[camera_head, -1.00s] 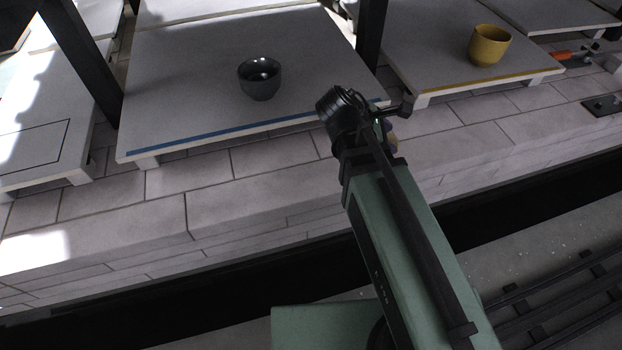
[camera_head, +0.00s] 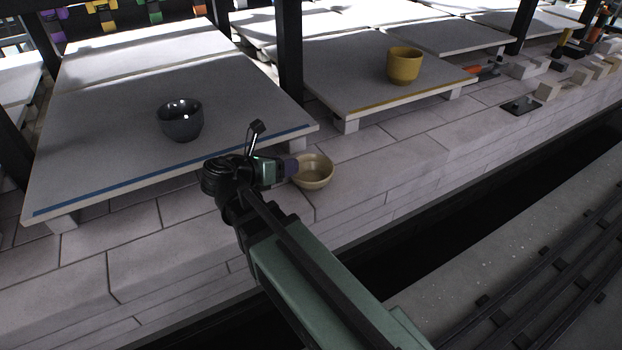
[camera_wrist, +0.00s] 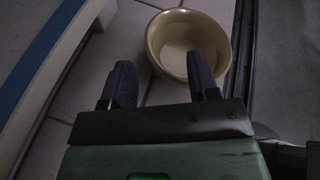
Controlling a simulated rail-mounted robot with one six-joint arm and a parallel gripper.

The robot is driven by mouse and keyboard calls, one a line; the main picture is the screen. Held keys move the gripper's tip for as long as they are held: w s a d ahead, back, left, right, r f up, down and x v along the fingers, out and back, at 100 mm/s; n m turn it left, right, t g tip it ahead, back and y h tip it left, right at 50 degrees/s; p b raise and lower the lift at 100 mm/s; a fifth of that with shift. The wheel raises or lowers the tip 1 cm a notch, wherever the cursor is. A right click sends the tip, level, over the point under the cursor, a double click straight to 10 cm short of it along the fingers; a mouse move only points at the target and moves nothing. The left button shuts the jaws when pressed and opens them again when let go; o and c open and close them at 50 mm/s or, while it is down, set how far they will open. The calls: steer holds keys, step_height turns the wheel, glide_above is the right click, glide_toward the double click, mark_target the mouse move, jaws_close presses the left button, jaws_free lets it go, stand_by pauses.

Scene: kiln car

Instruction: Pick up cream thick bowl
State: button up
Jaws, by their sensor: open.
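The cream thick bowl (camera_head: 314,172) stands upright on the pale brick deck, in front of the gap between two shelves. My gripper (camera_head: 290,168) is just left of it in the head view and hides part of its left side. In the wrist view the bowl (camera_wrist: 188,45) is empty and lies ahead, right of centre. My gripper (camera_wrist: 163,84) is open there. Its right finger overlaps the bowl's near part in the picture; its left finger is outside, to the left. I cannot tell whether a finger touches the bowl.
A dark glossy bowl (camera_head: 180,120) stands on the blue-edged shelf (camera_head: 100,150). A yellow cup (camera_head: 404,66) stands on the yellow-edged shelf (camera_head: 330,75). A dark post (camera_head: 289,60) rises between the shelves.

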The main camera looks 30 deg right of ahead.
mark_target(305, 160)
steer(key=b+x, duration=0.1)
steer(key=x, duration=0.3)
steer(key=shift+f, duration=0.1)
jaws_close()
